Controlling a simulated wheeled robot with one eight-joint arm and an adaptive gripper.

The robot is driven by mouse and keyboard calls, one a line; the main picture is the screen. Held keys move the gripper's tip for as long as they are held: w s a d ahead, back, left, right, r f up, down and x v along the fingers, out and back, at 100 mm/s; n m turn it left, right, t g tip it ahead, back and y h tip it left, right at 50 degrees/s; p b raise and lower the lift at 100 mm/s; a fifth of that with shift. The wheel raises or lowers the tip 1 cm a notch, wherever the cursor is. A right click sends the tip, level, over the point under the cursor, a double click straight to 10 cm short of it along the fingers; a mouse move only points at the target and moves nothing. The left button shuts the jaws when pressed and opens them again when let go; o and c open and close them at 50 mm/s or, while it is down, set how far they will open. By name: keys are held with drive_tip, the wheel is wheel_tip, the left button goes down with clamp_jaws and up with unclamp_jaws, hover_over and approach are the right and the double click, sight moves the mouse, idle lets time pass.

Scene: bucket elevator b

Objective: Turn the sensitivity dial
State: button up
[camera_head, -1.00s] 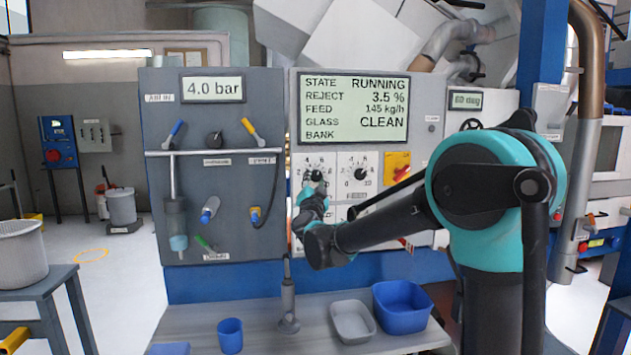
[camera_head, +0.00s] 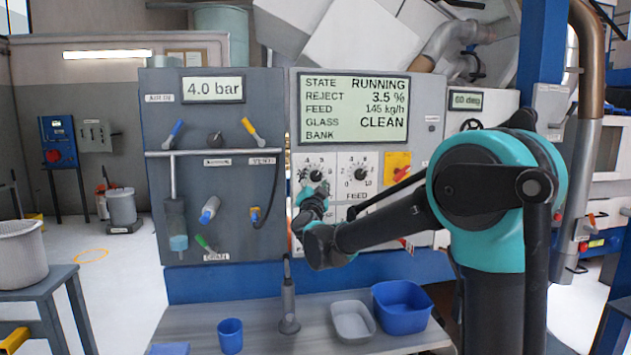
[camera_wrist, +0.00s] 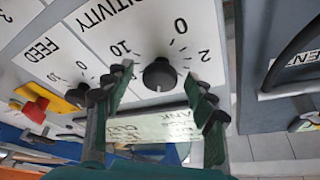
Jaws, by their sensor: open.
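The sensitivity dial (camera_wrist: 159,74) is a round black knob with a white pointer mark on a white panel, ringed by printed numbers. In the wrist view it sits between the two fingers of my gripper (camera_wrist: 159,78), which are open with a gap on each side. No finger visibly touches the knob. In the head view the sensitivity dial (camera_head: 316,176) is the left of two dials below the large display, and my gripper (camera_head: 317,190) is just below and in front of it. The fingertips are too small to make out there.
The feed dial (camera_head: 360,174) is close on the right, with a red and yellow switch (camera_head: 397,167) beyond it. The large display (camera_head: 354,108) is above. A grey panel (camera_head: 215,215) with valves stands on the left. Blue and grey containers stand on the bench below.

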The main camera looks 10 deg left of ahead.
drive_tip(key=v, duration=1.2)
drive_tip(key=s+d+f+n+g+y, duration=0.2)
drive_tip(key=s+d+f+n+g, duration=0.15)
drive_tip(key=f, duration=0.45)
drive_tip(key=s+d+f+n+g+y, duration=0.1)
drive_tip(key=s+d+f+n+g, duration=0.15)
drive_tip(key=d+f, duration=0.35)
drive_tip(key=s+d+f+n+g+y, duration=0.2)
drive_tip(key=s+d+f+n+g, duration=0.15)
drive_tip(key=f, duration=0.55)
drive_tip(key=s+d+f+m+g+h, duration=0.2)
drive_tip(key=s+d+f+g+h, duration=0.3)
drive_tip(key=s+d+f, duration=0.9)
drive_tip(key=s+d+g, duration=0.2)
drive_tip(key=s+g, duration=0.1)
drive_tip(key=shift+f+h, duration=0.35)
drive_tip(key=shift+h, duration=0.05)
idle(2.4)
